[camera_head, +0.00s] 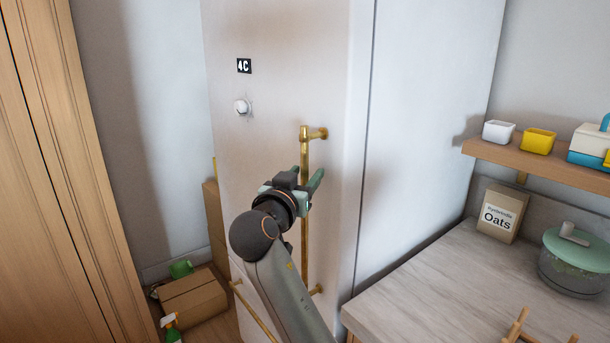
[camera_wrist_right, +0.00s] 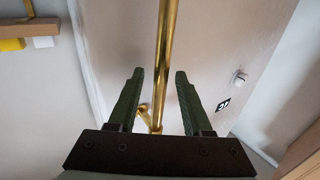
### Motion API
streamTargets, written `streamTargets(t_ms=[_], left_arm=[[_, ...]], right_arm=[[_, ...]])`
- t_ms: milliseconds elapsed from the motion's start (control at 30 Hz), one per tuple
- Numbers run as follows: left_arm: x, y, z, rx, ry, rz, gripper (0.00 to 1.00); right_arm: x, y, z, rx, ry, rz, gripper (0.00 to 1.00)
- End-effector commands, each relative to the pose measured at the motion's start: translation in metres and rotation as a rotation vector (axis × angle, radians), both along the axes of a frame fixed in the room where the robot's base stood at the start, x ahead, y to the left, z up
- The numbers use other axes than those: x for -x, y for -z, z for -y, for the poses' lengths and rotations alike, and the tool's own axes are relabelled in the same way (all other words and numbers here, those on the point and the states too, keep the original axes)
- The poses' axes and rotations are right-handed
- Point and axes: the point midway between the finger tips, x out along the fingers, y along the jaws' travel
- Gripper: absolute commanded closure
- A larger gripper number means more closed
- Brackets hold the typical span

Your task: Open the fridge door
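The fridge door (camera_head: 270,120) is a pale tall panel and looks closed, with a "4C" display and a round knob on it. Its long vertical brass handle (camera_head: 304,160) runs along the door's right side. My right gripper (camera_head: 305,183) is at the handle, about mid-height. In the right wrist view the brass handle (camera_wrist_right: 165,60) passes between the two green fingers (camera_wrist_right: 157,80), which stand open with a gap on each side. The far end of the handle bar is cut off in the right wrist view. My left gripper is not in view.
A countertop (camera_head: 425,285) with an oats box (camera_head: 502,213) and a green-lidded pot (camera_head: 575,262) lies right of the fridge. A shelf (camera_head: 560,167) hangs above it. A cardboard box (camera_head: 194,298) and a spray bottle (camera_head: 171,328) sit on the floor at the left, near the wooden cabinet (camera_head: 60,170).

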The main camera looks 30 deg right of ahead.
Motion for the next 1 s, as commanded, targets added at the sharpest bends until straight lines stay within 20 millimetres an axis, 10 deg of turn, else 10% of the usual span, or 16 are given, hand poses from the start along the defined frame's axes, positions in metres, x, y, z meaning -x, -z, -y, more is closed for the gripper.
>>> streamTargets(t_ms=[433, 1000], left_arm=[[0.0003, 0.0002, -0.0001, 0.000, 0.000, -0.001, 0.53], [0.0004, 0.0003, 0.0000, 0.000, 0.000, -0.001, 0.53]], right_arm=[[-0.0001, 0.0000, 0.0001, 0.000, 0.000, 0.000, 1.00], [0.0000, -0.0002, 0.0004, 0.000, 0.000, 0.000, 1.00]])
